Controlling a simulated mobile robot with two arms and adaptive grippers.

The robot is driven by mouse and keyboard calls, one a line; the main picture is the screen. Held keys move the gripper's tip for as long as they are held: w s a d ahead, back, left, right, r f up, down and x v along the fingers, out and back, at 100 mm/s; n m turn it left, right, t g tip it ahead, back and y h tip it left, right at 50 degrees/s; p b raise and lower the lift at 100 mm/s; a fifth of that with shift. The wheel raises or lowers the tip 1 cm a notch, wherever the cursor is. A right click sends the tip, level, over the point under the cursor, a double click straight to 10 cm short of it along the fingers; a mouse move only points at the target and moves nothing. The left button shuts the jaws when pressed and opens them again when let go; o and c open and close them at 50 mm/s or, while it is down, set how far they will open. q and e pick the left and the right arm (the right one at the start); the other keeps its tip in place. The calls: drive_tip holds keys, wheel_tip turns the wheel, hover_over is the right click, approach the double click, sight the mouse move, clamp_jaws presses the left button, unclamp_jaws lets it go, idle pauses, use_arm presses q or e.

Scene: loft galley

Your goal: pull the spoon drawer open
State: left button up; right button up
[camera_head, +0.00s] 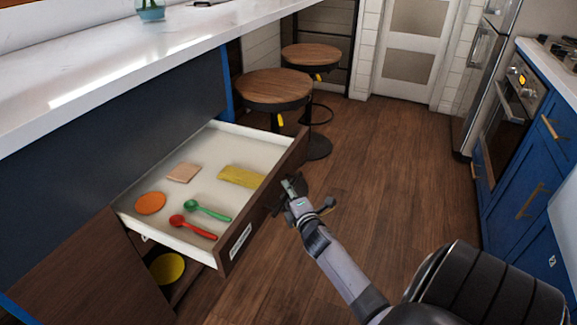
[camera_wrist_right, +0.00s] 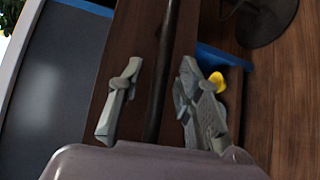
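The spoon drawer (camera_head: 236,244) is pulled well out of the dark counter, with a dark wooden front and pale inside. A green spoon (camera_head: 207,211) and a red spoon (camera_head: 192,227) lie in it. My right gripper (camera_head: 284,190) is at the outer side of the drawer front in the head view. In the right wrist view its two fingers (camera_wrist_right: 160,85) are apart, one on each side of a dark bar handle (camera_wrist_right: 167,60), with visible gaps beside the bar. Contact with the handle cannot be made out. My left gripper is not in view.
The drawer also holds an orange disc (camera_head: 150,203), a tan block (camera_head: 183,172) and a yellow piece (camera_head: 241,177). A yellow round thing (camera_head: 167,267) shows in a space below. Two stools (camera_head: 273,88) stand beyond the drawer. Open wooden floor (camera_head: 390,150) lies to the right.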

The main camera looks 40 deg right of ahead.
drive_tip(key=v, duration=1.2)
drive_tip(key=shift+f, duration=0.15)
idle(0.3)
